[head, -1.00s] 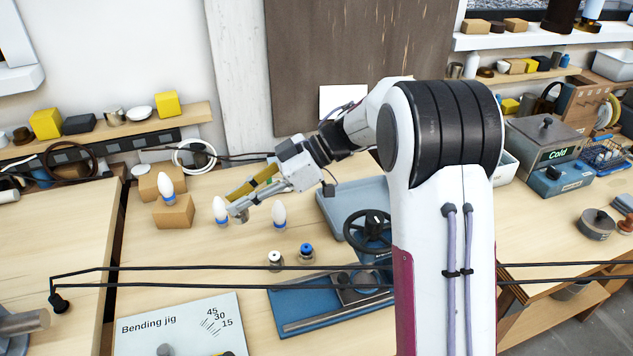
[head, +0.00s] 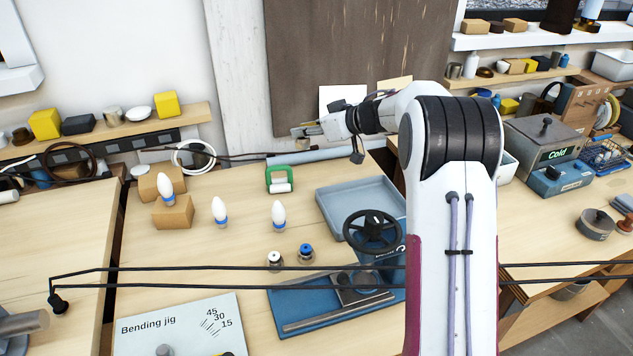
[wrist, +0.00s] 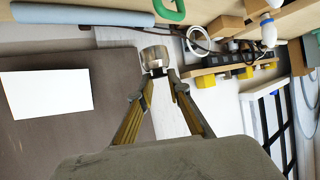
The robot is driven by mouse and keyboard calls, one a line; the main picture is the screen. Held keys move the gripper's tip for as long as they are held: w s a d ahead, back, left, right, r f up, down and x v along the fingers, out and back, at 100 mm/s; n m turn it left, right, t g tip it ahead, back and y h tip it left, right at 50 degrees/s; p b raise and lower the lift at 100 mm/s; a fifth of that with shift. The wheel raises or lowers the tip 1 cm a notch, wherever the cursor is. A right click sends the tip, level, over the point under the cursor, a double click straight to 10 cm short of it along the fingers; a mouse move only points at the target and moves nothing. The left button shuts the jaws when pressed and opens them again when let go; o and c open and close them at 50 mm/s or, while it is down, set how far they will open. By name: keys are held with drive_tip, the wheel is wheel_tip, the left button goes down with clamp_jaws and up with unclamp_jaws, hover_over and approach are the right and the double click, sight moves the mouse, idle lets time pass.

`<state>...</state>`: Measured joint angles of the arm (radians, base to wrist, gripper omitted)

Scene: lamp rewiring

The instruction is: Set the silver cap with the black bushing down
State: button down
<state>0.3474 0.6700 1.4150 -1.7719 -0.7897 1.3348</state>
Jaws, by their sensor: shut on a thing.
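My gripper (wrist: 157,76) is shut on a silver cap (wrist: 153,55), with a dark part, apparently the black bushing (wrist: 157,71), showing between the fingertips in the wrist view. In the head view my gripper (head: 306,131) is raised near the back wall and points left, away from the table top. The silver cap is small there, at the tips of the fingers. Nothing is seen under the cap.
Two small caps, one white-topped (head: 275,259) and one blue-topped (head: 306,251), stand by the blue bending fixture (head: 300,319). White bulbs (head: 279,213) stand further back. A green clamp-like thing (head: 280,179) and a grey tray (head: 350,207) are behind.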

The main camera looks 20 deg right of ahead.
drive_tip(key=w+d+f+m+h, duration=0.1)
drive_tip(key=w+d+f+m, duration=0.1)
drive_tip(key=d+f, duration=0.2)
drive_tip(key=shift+d+f+t+h, duration=0.25)
drive_tip(key=shift+f+t+h, duration=0.05)
drive_tip(key=shift+t+h, duration=0.1)
drive_tip(key=shift+w, duration=0.1)
drive_tip(key=shift+f, duration=3.15)
drive_tip(key=shift+f, duration=1.85)
drive_tip(key=shift+f, duration=0.2)
